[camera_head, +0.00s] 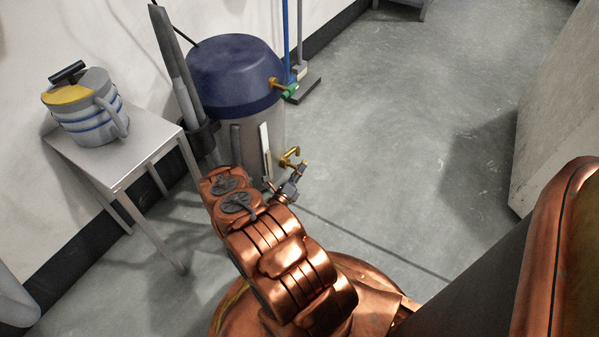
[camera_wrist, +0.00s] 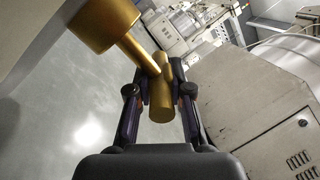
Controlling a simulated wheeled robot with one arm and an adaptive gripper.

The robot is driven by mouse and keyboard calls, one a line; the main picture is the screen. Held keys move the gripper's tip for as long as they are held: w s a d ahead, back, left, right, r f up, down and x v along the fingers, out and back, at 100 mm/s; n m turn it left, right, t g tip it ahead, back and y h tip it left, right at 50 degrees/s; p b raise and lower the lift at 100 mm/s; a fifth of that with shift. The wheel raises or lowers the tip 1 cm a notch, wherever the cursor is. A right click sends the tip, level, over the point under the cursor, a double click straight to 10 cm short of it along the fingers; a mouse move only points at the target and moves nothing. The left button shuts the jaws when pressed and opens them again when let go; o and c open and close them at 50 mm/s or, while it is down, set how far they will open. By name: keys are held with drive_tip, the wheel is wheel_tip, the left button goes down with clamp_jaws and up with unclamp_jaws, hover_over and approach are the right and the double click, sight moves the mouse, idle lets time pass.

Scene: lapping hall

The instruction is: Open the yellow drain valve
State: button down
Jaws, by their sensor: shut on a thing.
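The yellow drain valve (camera_head: 290,157) sticks out low on the right side of a grey tank (camera_head: 241,143) with a dark blue lid. In the wrist view its brass-yellow body (camera_wrist: 103,25) is at the upper left, with a stem running to a short crossbar handle (camera_wrist: 161,92). My gripper (camera_head: 303,168) is at the valve, low beside the tank. In the wrist view my gripper (camera_wrist: 160,95) is shut on the handle, one finger on each side. The valve's outlet is not clearly visible.
A metal side table (camera_head: 150,136) with a striped jug (camera_head: 87,108) stands left of the tank. A green-handled fitting (camera_head: 289,91) and blue pipe (camera_head: 286,38) are above the valve. A pale cabinet (camera_head: 557,110) stands at the right. The floor between is clear.

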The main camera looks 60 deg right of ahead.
drive_tip(key=shift+w+f+h+b, duration=0.3)
drive_tip(key=shift+h+b, duration=0.5)
drive_tip(key=shift+b, duration=0.8)
drive_tip(key=shift+s, duration=0.1)
drive_tip(key=shift+r, duration=0.3)
drive_tip(key=c, duration=1.1)
unclamp_jaws()
drive_tip(key=shift+s, duration=0.1)
drive_tip(key=shift+a, duration=0.15)
drive_tip(key=shift+a+f, duration=0.25)
drive_tip(key=shift+a, duration=0.45)
drive_tip(key=a, duration=1.1)
drive_tip(key=shift+s+a, duration=0.15)
drive_tip(key=shift+s, duration=0.15)
